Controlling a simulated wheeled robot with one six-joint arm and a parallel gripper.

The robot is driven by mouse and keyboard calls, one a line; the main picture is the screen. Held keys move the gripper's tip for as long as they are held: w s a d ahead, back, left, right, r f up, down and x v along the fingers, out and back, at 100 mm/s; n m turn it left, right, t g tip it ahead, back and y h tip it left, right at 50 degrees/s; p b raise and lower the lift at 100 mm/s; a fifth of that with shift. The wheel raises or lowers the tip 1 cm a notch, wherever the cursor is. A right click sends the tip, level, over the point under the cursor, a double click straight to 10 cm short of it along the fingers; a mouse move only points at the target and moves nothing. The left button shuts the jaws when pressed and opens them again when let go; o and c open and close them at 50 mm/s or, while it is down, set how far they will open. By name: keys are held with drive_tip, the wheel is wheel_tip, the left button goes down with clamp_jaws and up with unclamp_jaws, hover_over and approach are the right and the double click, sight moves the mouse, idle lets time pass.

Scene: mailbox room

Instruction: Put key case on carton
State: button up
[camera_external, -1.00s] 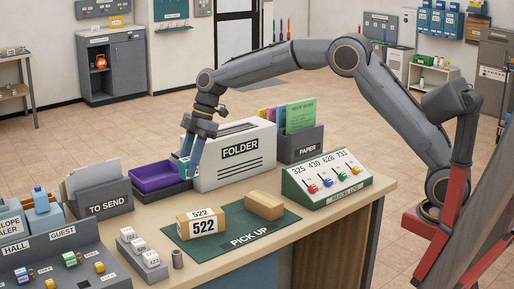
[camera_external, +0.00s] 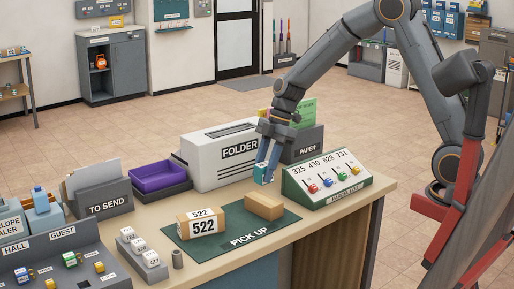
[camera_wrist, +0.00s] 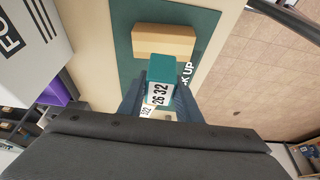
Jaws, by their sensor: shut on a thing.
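The key case is a small teal box (camera_wrist: 160,70) with a white label on its end, seen in the wrist view between my two fingers. My gripper (camera_external: 264,170) is shut on it and holds it above the table, in front of the folder box's right end. In the external view the key case (camera_external: 262,174) shows as a small teal patch at the fingertips. A brown carton labelled 522 (camera_external: 203,222) stands on the green mat. A plain brown carton (camera_external: 264,206) stands to its right, below and near my gripper; it also shows in the wrist view (camera_wrist: 165,41).
The green PICK UP mat (camera_external: 250,239) lies under both cartons. The grey folder box (camera_external: 215,165), paper holder (camera_external: 303,150) and parcel log panel (camera_external: 328,188) stand around it. The purple tray (camera_external: 158,177) is empty. A number-block stand (camera_external: 145,260) is at the front left.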

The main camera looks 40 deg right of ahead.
sight(264, 184)
drive_tip(key=shift+f+p, duration=0.6)
drive_tip(key=shift+f, duration=2.1)
drive_tip(key=shift+f, duration=0.15)
drive_tip(key=o, duration=1.1)
drive_tip(key=shift+r, duration=0.3)
drive_tip(key=b+v, duration=0.3)
drive_tip(key=v, duration=0.9)
drive_tip(key=s+d+f+m+h, duration=0.2)
drive_tip(key=s+d+f+m, duration=0.3)
drive_tip(key=s+d+m, duration=0.3)
drive_tip(key=s+d+f+m+h, duration=0.2)
drive_tip(key=s+d+f+m, duration=0.4)
drive_tip(key=s+d+m, duration=0.3)
drive_tip(key=shift+s+d+f+m+t, duration=0.3)
drive_tip(key=shift+d+m+t, duration=0.15)
drive_tip(key=shift+d, duration=0.3)
